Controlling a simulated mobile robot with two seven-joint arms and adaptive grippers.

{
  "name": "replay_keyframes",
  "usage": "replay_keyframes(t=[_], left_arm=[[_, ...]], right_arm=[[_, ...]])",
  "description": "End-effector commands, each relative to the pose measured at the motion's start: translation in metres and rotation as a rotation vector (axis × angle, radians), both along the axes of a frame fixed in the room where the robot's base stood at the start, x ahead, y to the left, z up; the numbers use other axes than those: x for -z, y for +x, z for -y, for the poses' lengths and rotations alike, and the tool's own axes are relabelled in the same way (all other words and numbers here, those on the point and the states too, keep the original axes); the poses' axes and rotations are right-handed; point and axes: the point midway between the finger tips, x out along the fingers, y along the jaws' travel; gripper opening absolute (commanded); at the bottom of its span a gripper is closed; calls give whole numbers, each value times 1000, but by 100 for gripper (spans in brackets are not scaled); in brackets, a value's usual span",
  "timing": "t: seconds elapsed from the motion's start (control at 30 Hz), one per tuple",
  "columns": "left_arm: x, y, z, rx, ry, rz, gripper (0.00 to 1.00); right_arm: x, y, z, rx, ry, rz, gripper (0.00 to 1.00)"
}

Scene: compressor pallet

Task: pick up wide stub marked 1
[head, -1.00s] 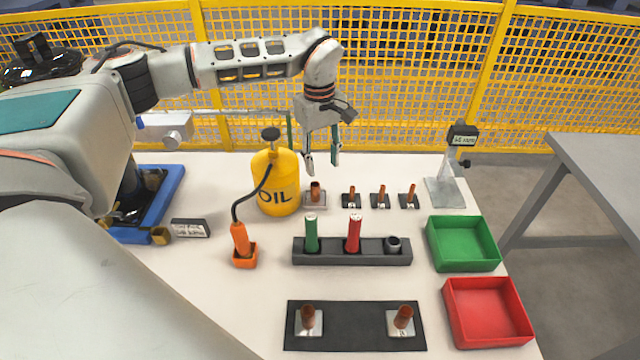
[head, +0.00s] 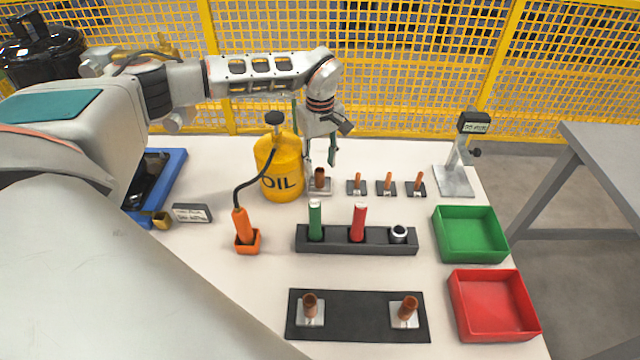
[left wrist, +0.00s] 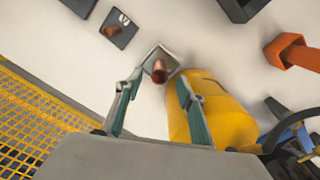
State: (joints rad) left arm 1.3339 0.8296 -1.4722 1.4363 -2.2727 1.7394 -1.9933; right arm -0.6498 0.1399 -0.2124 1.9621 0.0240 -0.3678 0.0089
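A copper stub (head: 320,177) stands on a pale square plate at the back, just right of the yellow oil can. It also shows in the left wrist view (left wrist: 159,70). No number on it can be read. My left gripper (head: 320,162) points down just above this stub. Its green-padded fingers are spread on either side of the stub in the left wrist view, with nothing held. Two more copper stubs on pale plates, a left one (head: 310,304) and a right one (head: 407,309), stand on a black mat (head: 358,316) in front. My right gripper is out of view.
The oil can (head: 282,180) stands close to the left of my left gripper. Several thinner stubs (head: 388,184) stand to its right. A dark rack (head: 340,244), a green tray (head: 470,247) and a red tray (head: 495,332) lie nearer. A yellow mesh fence (head: 420,100) runs behind.

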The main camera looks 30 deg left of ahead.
Motion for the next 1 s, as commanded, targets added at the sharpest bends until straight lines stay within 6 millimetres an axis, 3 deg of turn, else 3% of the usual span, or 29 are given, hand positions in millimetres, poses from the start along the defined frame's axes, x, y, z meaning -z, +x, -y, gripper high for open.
replay_keyframes(t=[0.13, 0.43, 0.6, 1.0], left_arm=[[18, 0, 0, 0, 0, -1, 39], [21, 0, 0, 0, 0, 1, 39], [21, 0, 0, 0, 0, 1, 0], [18, 1, 0, 0, -1, 3, 0]], right_arm=[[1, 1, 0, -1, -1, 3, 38], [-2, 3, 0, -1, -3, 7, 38], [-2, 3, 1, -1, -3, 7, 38], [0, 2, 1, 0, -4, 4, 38]])
